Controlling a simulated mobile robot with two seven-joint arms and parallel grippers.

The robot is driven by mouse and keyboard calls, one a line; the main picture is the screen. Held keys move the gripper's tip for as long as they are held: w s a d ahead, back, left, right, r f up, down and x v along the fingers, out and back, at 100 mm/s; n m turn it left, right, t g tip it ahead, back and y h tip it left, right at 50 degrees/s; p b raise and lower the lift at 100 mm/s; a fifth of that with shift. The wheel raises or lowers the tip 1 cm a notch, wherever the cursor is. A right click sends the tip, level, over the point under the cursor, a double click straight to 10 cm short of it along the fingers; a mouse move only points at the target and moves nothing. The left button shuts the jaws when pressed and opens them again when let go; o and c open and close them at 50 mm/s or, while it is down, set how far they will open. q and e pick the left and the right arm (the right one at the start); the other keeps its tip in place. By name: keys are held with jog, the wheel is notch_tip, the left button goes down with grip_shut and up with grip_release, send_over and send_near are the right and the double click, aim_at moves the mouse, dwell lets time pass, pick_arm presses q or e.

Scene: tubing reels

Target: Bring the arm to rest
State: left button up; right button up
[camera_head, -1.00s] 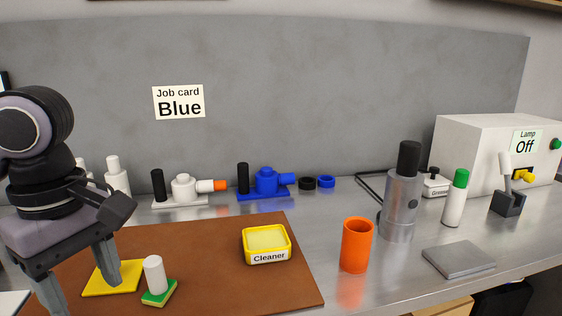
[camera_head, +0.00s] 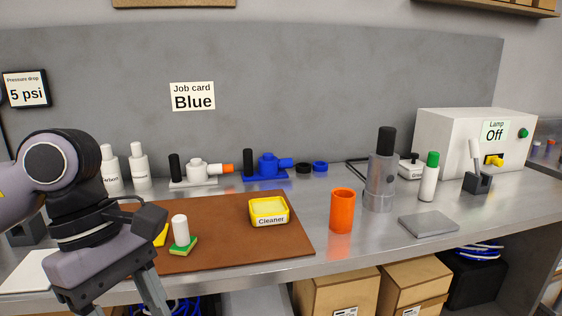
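My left arm comes in from the left, in front of the bench's front edge. Its gripper (camera_head: 126,308) points down, with its fingers apart and nothing seen between them; the fingertips run off the bottom of the picture. A yellow piece (camera_head: 161,235) on the brown mat (camera_head: 225,220) is partly hidden behind the arm. A green and yellow sponge block with a white handle (camera_head: 181,236) stands on the mat, right of the gripper and apart from it. The yellow Cleaner tray (camera_head: 269,211) is at the mat's right. My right gripper is not in view.
On the bench stand an orange cup (camera_head: 342,211), a clear cylinder with black top (camera_head: 381,180), a green-capped bottle (camera_head: 429,177) and a grey plate (camera_head: 428,224). White and blue valve parts (camera_head: 267,167) line the back. The lamp box (camera_head: 462,145) reads Off. Cardboard boxes (camera_head: 336,294) sit below.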

pick_arm(q)
jog(key=s+d+n+g+h, duration=0.1)
jog(key=s+d+g+h, duration=0.35)
jog(key=d, duration=0.45)
jog(key=w+d+r+n+t+h+p, duration=0.1)
jog(key=w+d+r+n+h, duration=0.15)
jog(key=n+h, duration=0.4)
jog(key=w+d+r+n+t+h, duration=0.1)
jog(key=d+r+n+t+h, duration=0.15)
jog(key=n+h, duration=0.45)
jog(key=w+a+f+n+t+y+p, duration=0.1)
jog(key=w+a+f+n+t+y, duration=0.25)
jog(key=f+n+t, duration=0.55)
jog(key=w+a+f+n+t+y, duration=0.25)
jog(key=f+n+t+y, duration=0.2)
jog(key=n, duration=0.85)
jog(key=w+a+f+n+t+y+p, duration=0.1)
jog(key=w+a+f+n+t+y, duration=0.35)
jog(key=n+t, duration=0.5)
jog(key=s+a+f+n+g+y, duration=0.3)
jog(key=s+f, duration=0.4)
jog(key=f, duration=0.3)
jog(key=s+a+f+n+g+y, duration=0.3)
jog(key=s+f+n+g, duration=0.3)
jog(key=f, duration=0.5)
jog(key=shift+s+a+f+n+g, duration=0.3)
jog(key=shift+s+n, duration=0.4)
jog(key=shift+s, duration=0.4)
